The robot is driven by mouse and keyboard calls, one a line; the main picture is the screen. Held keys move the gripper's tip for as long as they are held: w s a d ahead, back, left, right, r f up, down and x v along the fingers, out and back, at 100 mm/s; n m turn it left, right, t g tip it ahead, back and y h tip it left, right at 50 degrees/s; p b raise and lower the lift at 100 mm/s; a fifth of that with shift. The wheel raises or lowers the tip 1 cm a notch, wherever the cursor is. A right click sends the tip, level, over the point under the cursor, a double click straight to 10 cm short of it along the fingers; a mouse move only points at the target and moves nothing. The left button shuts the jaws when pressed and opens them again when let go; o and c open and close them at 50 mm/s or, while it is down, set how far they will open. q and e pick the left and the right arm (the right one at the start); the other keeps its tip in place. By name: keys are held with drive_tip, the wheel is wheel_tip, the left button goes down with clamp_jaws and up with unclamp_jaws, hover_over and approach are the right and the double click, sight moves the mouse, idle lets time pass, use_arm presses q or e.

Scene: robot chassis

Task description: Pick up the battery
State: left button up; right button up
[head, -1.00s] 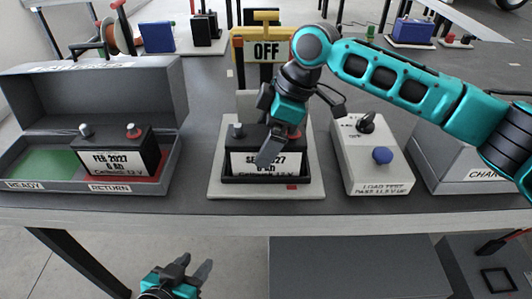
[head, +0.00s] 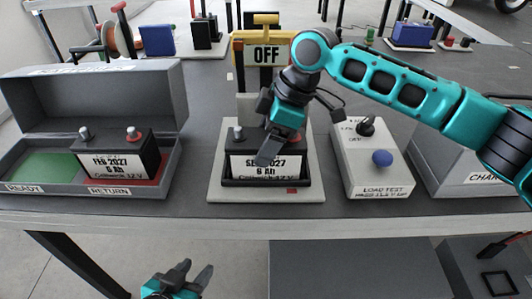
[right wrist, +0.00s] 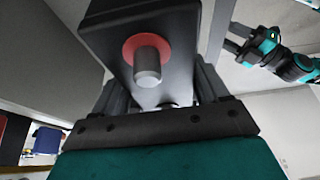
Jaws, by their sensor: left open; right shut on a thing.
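A black battery (head: 233,165), with a white label reading 2027 and 6 Ah, sits in a black holder on a pale base plate (head: 310,185) mid-table. My right gripper (head: 271,145) is over its top and shut on it; one finger crosses the label. In the right wrist view the battery (right wrist: 170,30) lies between the fingers, with a red-ringed metal terminal facing the camera. Another black battery (head: 107,164), labelled FEB 2027, stands in the open grey box at the left, by the RETURN mark. My left gripper (head: 195,267) is open and empty below the table's front edge.
The open grey box (head: 100,95) has a green READY area (head: 40,167).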

clamp_jaws()
drive_tip(key=shift+w+a+r, duration=0.1)
drive_tip(key=shift+r, duration=0.2)
